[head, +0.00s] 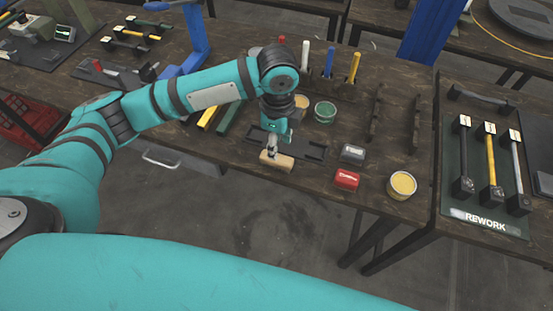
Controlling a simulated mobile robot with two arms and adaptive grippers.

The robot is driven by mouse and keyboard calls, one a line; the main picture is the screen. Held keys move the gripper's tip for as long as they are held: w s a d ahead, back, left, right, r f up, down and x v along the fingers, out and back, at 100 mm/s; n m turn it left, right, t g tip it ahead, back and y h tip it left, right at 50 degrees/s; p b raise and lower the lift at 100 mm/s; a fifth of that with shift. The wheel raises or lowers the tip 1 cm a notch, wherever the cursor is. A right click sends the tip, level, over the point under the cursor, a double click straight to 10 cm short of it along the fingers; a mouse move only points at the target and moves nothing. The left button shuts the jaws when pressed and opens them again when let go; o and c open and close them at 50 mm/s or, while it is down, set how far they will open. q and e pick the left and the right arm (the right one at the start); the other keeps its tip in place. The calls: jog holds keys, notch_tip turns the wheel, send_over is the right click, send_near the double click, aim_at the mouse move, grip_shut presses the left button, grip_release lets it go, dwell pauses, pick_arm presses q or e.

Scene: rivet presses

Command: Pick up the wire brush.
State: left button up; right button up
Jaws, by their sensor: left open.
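A small block with a light wooden top, which looks like the wire brush (284,163), lies near the front edge of the wooden bench, just in front of a dark tray (312,150). Its bristles cannot be made out. My left gripper (270,153) points down right over the block, its fingertips at or close to its top. It is open. Whether the fingers touch the block cannot be told, and the gripper hides part of it. My right gripper is not in view.
To the right are a grey box (353,153), a red box (346,179) and a yellow-topped tin (402,185). A green-topped tin (325,112) stands behind the tray. A REWORK board (470,208) with several bars lies on the right-hand table.

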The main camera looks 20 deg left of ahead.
aim_at(277, 162)
pick_arm(q)
jog(key=f, duration=0.7)
jog(key=shift+a+f+p, duration=0.15)
jog(key=shift+a+p, duration=0.05)
jog(key=shift+p, duration=0.15)
grip_shut()
